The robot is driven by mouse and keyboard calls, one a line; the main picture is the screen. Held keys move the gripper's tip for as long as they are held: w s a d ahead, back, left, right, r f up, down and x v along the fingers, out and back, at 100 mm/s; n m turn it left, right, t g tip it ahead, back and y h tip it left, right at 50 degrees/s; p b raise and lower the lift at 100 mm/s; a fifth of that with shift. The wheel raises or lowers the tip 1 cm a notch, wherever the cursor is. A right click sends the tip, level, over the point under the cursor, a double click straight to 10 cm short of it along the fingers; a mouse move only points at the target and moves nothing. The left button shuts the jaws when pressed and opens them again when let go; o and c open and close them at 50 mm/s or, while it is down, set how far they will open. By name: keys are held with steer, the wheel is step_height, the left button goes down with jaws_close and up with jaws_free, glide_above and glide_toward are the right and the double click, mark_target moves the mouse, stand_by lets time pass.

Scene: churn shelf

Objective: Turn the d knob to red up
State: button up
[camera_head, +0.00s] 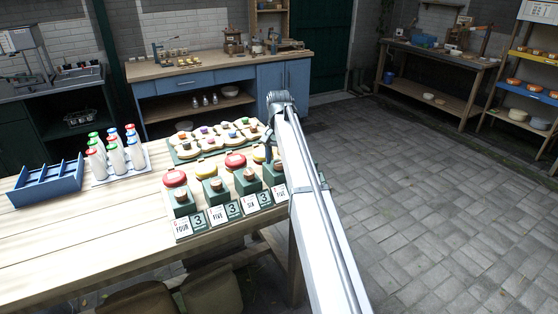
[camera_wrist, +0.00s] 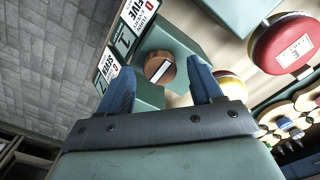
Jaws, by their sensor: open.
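In the wrist view a round brown knob (camera_wrist: 160,68) with a white bar on its face sits on a green block (camera_wrist: 185,45). A disc with red and yellow parts (camera_wrist: 232,85) shows behind the right finger. In the head view this knob appears to be the rightmost (camera_head: 278,166), partly beside my arm, which hides my gripper.
More knobs on green blocks (camera_head: 216,184) stand in a row to the left, with red and yellow discs behind. A red disc (camera_wrist: 290,42) is right of my gripper. A blue tray (camera_head: 48,186) and several bottles (camera_head: 115,158) stand farther left. The table's front left (camera_head: 80,245) is clear.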

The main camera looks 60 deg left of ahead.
steer(key=shift+f, duration=0.4)
steer(key=c, duration=1.1)
